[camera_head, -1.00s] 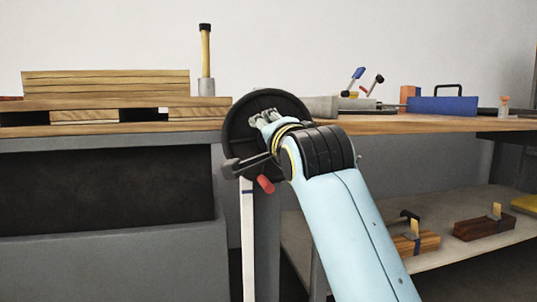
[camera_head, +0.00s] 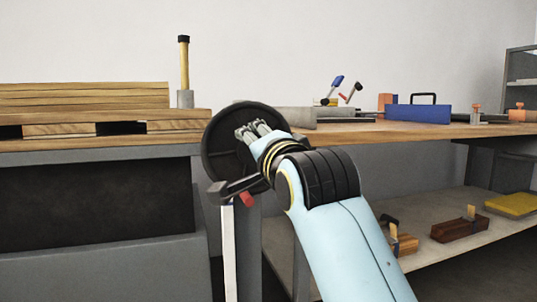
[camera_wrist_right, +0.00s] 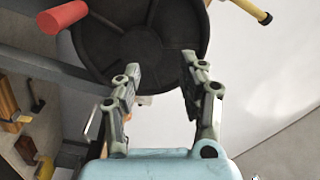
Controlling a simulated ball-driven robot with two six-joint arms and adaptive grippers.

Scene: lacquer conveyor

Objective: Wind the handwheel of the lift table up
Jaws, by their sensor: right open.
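The handwheel (camera_head: 219,160) is a black disc at the near right corner of the lift table (camera_head: 100,255). Its red handle (camera_head: 248,199) sits low on the wheel in the head view. In the wrist view the wheel (camera_wrist_right: 150,30) fills the top middle, with the red handle (camera_wrist_right: 62,17) at upper left. My right gripper (camera_head: 258,129) is in front of the wheel's face, its forearm hiding the wheel's right part. In the wrist view my right gripper (camera_wrist_right: 160,63) has its fingers apart, with nothing between them; the handle lies outside them. My left gripper is not in view.
Planks (camera_head: 85,96) on a pallet and an upright mallet (camera_head: 184,70) are on the lift table. A white strip (camera_head: 229,250) stands below the wheel. A workbench (camera_head: 400,131) with a blue toolbox (camera_head: 430,112) is at right; wooden planes (camera_head: 460,228) lie on its lower shelf.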

